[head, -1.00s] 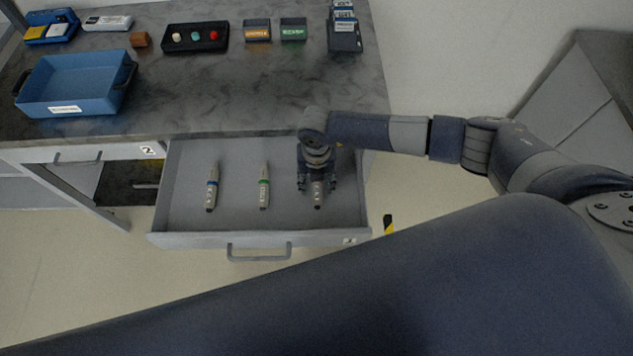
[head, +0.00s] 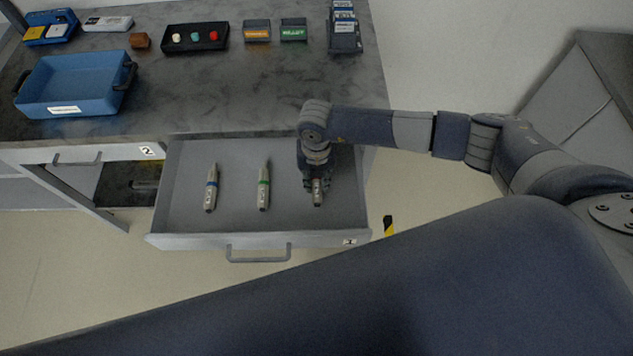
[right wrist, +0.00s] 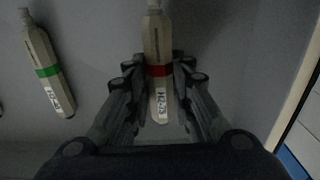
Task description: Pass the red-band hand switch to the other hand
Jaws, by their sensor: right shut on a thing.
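The red-band hand switch (right wrist: 157,50) is a pale, slim device with a red ring and a white label, between the fingers of my right gripper (right wrist: 158,80). In the head view the right gripper (head: 317,180) points down into the open drawer, shut on the switch (head: 318,196); the arm hides the switch's upper part. I cannot tell whether the switch touches the drawer floor. My left gripper is not in view.
The open drawer (head: 215,240) also holds a blue-band switch (head: 211,188) and a green-band switch (head: 263,187), left of my gripper. A blue tray (head: 75,85) stands on the counter (head: 230,85). A dark button box (head: 195,37) and small boxes line the back.

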